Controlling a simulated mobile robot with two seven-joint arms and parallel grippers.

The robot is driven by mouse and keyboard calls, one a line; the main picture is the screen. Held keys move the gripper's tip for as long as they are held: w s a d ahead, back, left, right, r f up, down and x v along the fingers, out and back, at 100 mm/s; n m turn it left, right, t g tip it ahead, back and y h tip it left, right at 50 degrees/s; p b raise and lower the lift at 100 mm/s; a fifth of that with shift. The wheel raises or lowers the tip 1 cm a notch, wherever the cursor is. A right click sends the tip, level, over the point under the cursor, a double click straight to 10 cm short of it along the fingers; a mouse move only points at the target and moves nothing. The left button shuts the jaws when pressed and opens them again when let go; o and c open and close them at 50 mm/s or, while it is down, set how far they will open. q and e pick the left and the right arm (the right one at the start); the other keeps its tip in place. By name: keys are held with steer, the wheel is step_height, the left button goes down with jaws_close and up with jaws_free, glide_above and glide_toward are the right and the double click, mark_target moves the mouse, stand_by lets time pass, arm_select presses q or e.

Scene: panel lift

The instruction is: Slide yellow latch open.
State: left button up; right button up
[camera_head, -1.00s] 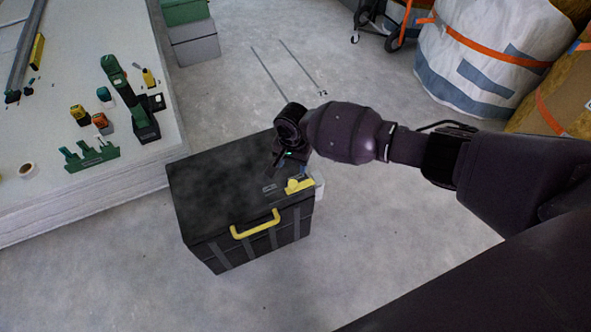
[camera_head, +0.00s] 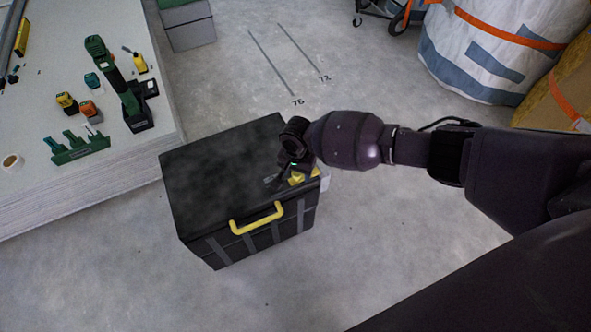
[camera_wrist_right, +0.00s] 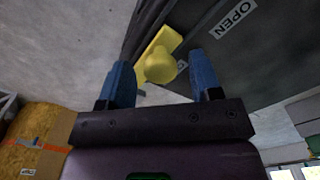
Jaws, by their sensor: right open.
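The yellow latch (camera_head: 304,175) sits at the right front corner of the black box (camera_head: 220,170), partly hidden by my right gripper (camera_head: 283,180). In the right wrist view the latch (camera_wrist_right: 158,62) shows a flat plate with a round knob. The knob lies between and just beyond the two blue fingertips of my right gripper (camera_wrist_right: 162,72). Those fingers are apart, one on each side of the knob, and hold nothing. A white OPEN label (camera_wrist_right: 234,20) is on the dark surface beside the latch. My left gripper is not in view.
A yellow handle (camera_head: 257,219) is on the box front. A pale stacked table (camera_head: 90,185) with tools stands at the left. A wrapped white sack (camera_head: 480,60) stands at the back right. The floor around the box is mostly clear.

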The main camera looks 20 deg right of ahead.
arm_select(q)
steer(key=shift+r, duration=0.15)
arm_select(e)
jaws_close()
steer(key=shift+w+a+r+p, duration=0.35)
steer(key=shift+w+r+p, duration=0.05)
steer(key=shift+p, duration=0.05)
steer(key=shift+w+a+r+p, duration=0.25)
steer(key=shift+a+r+p, duration=0.1)
steer(key=shift+p, duration=0.1)
steer(key=shift+a, duration=0.2)
steer(key=shift+s+a+p, duration=0.1)
steer(key=shift+a+p, duration=0.3)
steer(key=shift+p, duration=0.2)
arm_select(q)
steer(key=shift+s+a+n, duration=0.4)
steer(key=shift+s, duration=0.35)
arm_select(e)
steer(key=shift+s+a+f, duration=0.3)
steer(key=shift+s+f, duration=0.1)
steer(key=shift+f, duration=0.15)
